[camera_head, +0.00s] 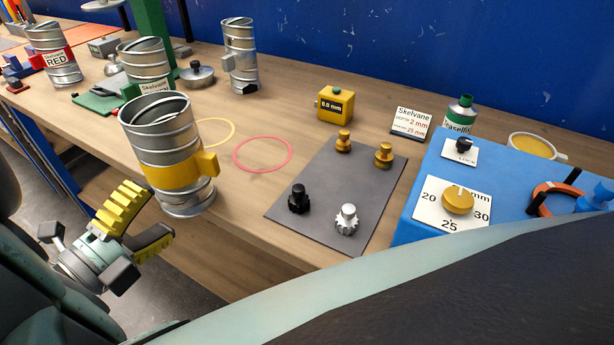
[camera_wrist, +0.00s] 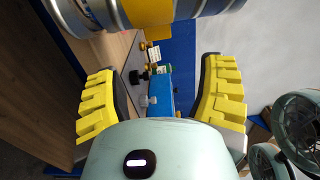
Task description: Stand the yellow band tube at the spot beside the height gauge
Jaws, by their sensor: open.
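The yellow band tube (camera_head: 160,130) is a grey spiral metal cylinder with a yellow band and a side tab. It looks upright at the table's front edge, leaning slightly in the picture like the other tubes. My gripper (camera_head: 157,212) is open and empty, just in front of the tube's lower part. In the wrist view the tube (camera_wrist: 98,14) lies across the top, beyond the open fingers (camera_wrist: 160,70). A yellow box reading 0.0 mm (camera_head: 336,104) stands farther back; I cannot tell whether it belongs to the height gauge. A green column (camera_head: 150,25) rises behind the tubes.
A yellow ring (camera_head: 232,128) and a red ring (camera_head: 288,157) mark bare tabletop right of the tube. A grey mat (camera_head: 325,195) holds several knobs. A blue dial panel (camera_head: 418,190) is at right. Other tubes stand behind, including a red-banded one (camera_head: 62,73).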

